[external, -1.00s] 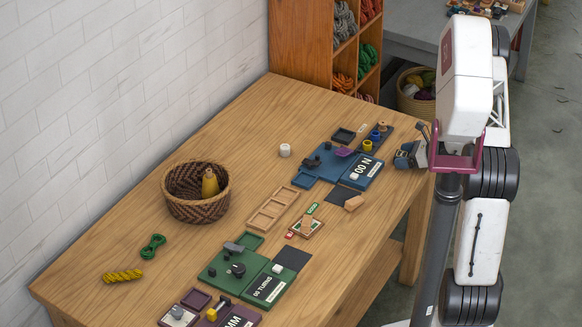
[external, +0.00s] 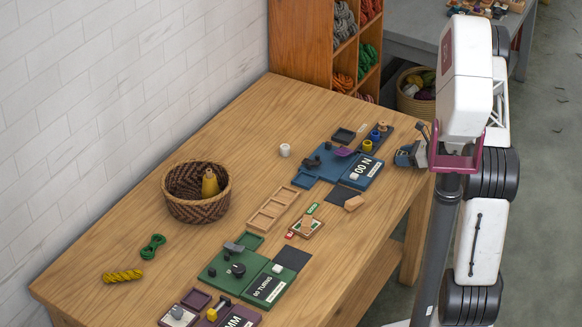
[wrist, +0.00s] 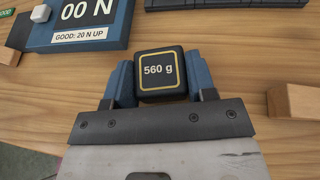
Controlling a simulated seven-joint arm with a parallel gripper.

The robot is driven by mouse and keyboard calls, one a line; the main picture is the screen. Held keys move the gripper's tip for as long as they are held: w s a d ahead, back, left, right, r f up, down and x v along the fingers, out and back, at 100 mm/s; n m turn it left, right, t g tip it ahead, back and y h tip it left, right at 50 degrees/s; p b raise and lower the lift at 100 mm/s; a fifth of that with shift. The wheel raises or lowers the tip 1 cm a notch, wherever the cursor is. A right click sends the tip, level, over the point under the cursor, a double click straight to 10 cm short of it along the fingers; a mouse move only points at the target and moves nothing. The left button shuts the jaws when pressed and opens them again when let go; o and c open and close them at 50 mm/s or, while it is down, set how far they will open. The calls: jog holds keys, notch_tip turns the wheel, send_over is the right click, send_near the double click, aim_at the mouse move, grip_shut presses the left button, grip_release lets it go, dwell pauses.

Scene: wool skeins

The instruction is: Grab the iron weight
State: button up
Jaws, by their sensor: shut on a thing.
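The iron weight (wrist: 161,74) is a black block with a yellow border and the label "560 g" on its top. In the wrist view it sits between the two blue fingers of my gripper (wrist: 160,85), which is shut on it. In the external view my gripper (external: 408,154) is low at the table's right edge, beside the blue "00 N" device. I cannot clearly make out the weight there, nor whether it touches the table.
The blue "00 N" device (wrist: 80,24) is close by at upper left. A wooden block (wrist: 294,104) lies right of my gripper. The table (external: 330,235) also holds a basket (external: 197,207), a wooden tray (external: 267,215) and a green device (external: 246,275). Bare wood surrounds the basket.

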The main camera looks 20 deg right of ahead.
jog(key=shift+r, duration=0.15)
jog(key=shift+r, duration=1.7)
jog(key=s+a+r, duration=0.1)
jog(key=s+a, duration=0.1)
jog(key=s, duration=1.3)
jog(key=shift+s+a+r, duration=0.15)
jog(key=shift+s+a, duration=0.05)
jog(key=shift+s, duration=0.2)
jog(key=shift+w, duration=0.1)
